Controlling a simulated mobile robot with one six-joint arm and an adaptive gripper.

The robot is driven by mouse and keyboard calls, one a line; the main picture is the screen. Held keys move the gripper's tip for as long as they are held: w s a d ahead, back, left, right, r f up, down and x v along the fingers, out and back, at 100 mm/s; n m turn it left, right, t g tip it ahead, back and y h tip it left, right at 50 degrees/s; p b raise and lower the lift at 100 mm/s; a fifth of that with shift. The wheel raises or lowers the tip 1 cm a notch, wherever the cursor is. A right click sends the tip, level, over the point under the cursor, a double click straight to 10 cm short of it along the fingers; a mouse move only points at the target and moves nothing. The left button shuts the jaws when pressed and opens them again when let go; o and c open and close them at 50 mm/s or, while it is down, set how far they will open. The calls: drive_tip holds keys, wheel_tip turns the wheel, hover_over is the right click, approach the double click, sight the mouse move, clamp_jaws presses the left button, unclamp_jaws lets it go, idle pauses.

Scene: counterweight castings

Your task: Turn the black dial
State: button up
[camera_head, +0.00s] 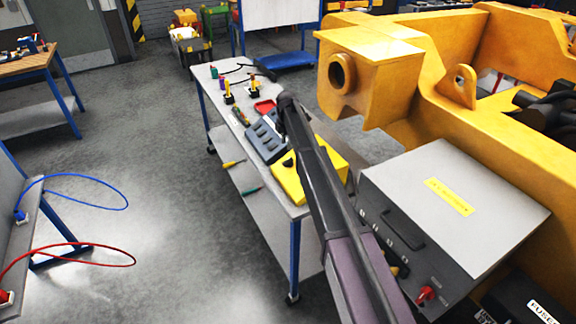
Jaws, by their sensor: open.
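A yellow box (322,161) lies on the near end of a grey workbench. A small black part on its top (289,162) may be the black dial, but it is too small to be sure. My dark arm crosses in front of the box and hides part of its top. The arm's far end is above the bench, past the yellow box. No gripper fingers can be made out. A grey cabinet (455,205) at the right has small dark parts and a red knob (426,294) on its front.
A large yellow casting (440,75) stands at the right. Open grey floor (150,170) lies left of the bench.

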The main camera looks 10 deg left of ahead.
sight(287, 160)
drive_tip(key=shift+f+b, duration=4.5)
drive_tip(key=shift+f, duration=0.3)
clamp_jaws()
